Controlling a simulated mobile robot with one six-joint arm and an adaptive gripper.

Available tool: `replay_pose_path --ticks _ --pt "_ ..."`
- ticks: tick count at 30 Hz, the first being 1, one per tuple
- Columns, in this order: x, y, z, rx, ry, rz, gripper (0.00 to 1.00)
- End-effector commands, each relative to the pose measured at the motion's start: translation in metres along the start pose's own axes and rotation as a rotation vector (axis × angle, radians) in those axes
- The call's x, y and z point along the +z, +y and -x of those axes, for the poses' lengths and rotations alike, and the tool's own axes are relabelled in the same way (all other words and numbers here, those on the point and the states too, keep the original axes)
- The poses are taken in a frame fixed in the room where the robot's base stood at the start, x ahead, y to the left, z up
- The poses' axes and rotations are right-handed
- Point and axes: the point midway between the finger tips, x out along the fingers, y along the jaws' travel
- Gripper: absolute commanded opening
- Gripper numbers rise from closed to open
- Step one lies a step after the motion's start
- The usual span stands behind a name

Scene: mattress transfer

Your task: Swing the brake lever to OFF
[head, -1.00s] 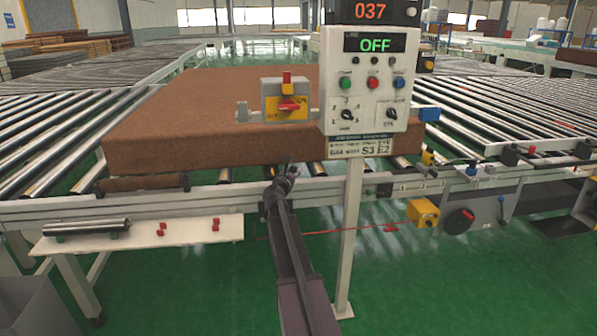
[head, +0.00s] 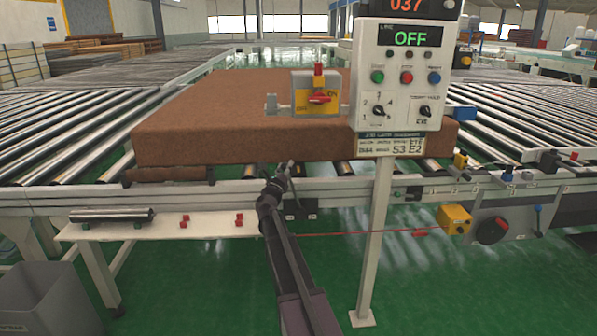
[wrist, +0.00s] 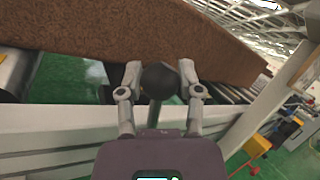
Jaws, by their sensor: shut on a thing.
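The brake lever shows in the wrist view as a round black knob (wrist: 159,80) on a thin dark stem. My gripper (wrist: 160,68) has its two grey fingers on either side of the knob and is shut on it. In the head view my gripper (head: 284,170) is small, at the front rail below the brown mattress (head: 230,145). A dark bracket (head: 302,211) sits on the rail just right of it. The lever itself is too small to make out there, and I can read no brake marking.
A control panel (head: 400,75) on a white post (head: 377,235) stands right of my arm; its display reads OFF in green. A yellow ON/OFF switch box (head: 318,95) is by the mattress. A shelf (head: 165,230) and grey bin (head: 45,300) are at left.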

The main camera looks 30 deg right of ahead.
Motion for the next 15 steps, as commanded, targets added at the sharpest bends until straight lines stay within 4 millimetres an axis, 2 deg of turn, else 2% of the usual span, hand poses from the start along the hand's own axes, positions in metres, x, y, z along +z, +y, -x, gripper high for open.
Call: replay_pose_path --ticks 1,6,15 --pt "-0.001 0.011 0.004 0.007 -0.015 0.025 0.00" --pt "0.004 0.023 0.011 0.014 -0.051 0.095 0.00" --pt "0.008 0.031 0.015 0.019 -0.074 0.141 0.00"
